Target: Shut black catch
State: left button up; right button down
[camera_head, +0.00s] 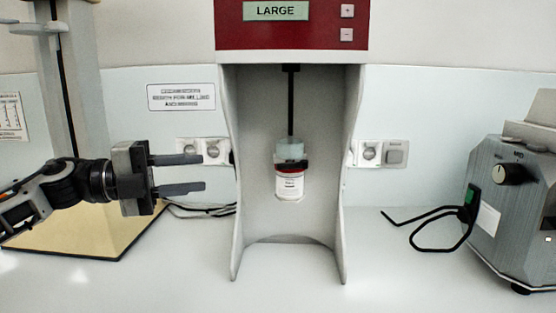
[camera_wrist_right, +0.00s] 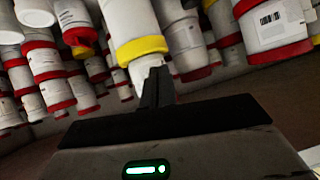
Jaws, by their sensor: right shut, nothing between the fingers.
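A white jar (camera_head: 289,186) hangs in the recess of the cream mill (camera_head: 290,100) in the head view, below a clear cup (camera_head: 290,150). A black band (camera_head: 291,166) lies around the joint between them and looks like the black catch. Whether it is open or shut is too small to tell. My left gripper (camera_head: 203,174) is open and empty, left of the mill's left side wall and apart from it. My right gripper (camera_wrist_right: 157,88) shows only in the right wrist view; its fingers are shut with nothing between them.
A grey machine with a black knob (camera_head: 509,174) stands at the right. A stand with a tan base (camera_head: 90,235) is behind my left arm. The counter's front is clear. Several white jars with red or yellow lids (camera_wrist_right: 142,48) fill the right wrist view.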

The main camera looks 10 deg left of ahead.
aim_at(277, 167)
pick_arm(q)
jog(key=p+x, duration=0.3)
jog(key=x, duration=1)
jog(key=shift+s+d+r, duration=0.15)
jog(key=shift+s, duration=0.05)
jog(key=shift+w+d+p, duration=0.35)
jog(key=shift+d, duration=0.2)
grip_shut()
